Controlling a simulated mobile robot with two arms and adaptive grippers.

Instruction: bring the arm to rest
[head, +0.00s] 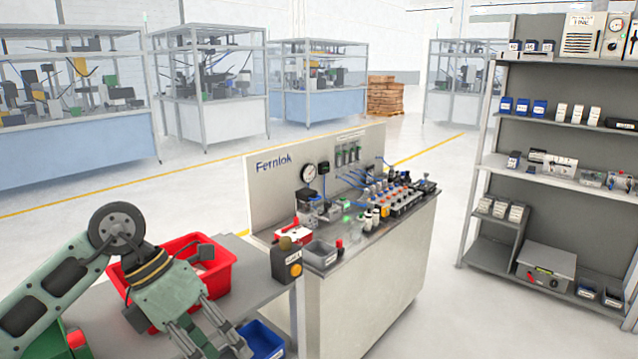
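My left arm comes in from the left, with green-grey links and a dark round joint. Its gripper (218,350) points down and to the right at the bottom of the head view, over the near edge of the grey side table (262,292). Its two fingers are apart with a gap between them, and I see nothing held there. The fingertips reach close to the bottom edge of the picture. My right arm and gripper are not in view.
A red bin (215,278) sits on the side table behind my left wrist. A blue bin (262,340) is low beside the gripper. A Fernlok test bench (365,270) stands right of the table, and a shelf rack (545,135) farther right. Open floor lies between them.

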